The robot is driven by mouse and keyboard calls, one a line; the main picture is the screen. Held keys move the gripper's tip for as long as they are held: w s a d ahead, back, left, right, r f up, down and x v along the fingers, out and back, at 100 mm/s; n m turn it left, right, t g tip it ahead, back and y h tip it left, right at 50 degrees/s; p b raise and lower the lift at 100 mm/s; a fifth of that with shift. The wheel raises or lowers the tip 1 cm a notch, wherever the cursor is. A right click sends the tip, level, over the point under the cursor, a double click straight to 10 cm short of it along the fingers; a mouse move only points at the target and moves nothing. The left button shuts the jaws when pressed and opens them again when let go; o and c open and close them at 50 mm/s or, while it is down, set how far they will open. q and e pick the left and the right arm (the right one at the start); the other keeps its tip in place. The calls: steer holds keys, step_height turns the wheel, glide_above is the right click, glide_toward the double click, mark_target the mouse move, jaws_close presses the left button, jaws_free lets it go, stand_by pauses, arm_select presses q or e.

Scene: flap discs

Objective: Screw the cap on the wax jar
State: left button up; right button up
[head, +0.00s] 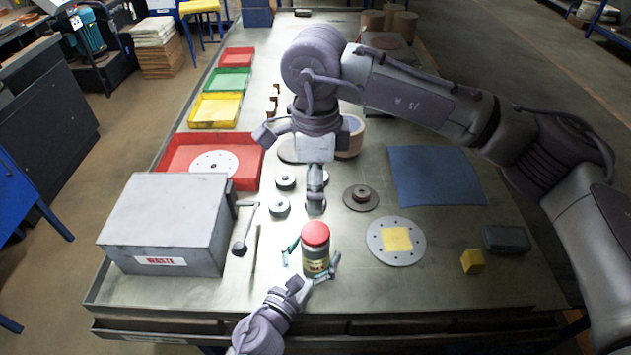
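The wax jar (315,262) stands upright near the front edge of the bench, with a dark, labelled body. A red cap (316,233) sits on its top; how tightly it is screwed cannot be seen. My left gripper (312,256) reaches in from the front, low down. Its fingers are spread, one on each side of the jar, and look open. My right gripper (315,198) points down behind the jar, apart from the cap. Its fingers are seen edge-on, so their opening cannot be told.
A grey waste box (168,222) with a lever stands on the left. Two small pale discs (279,207) and a brown disc (360,197) lie behind. A round plate (408,250) with a yellow square, a yellow block (472,261) and a dark block (506,239) are on the right.

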arm_select(q)
steer(key=shift+s+a+f, duration=0.1)
steer(key=shift+s+a, duration=0.15)
steer(key=shift+s, duration=0.25)
steer(key=v, duration=1.1)
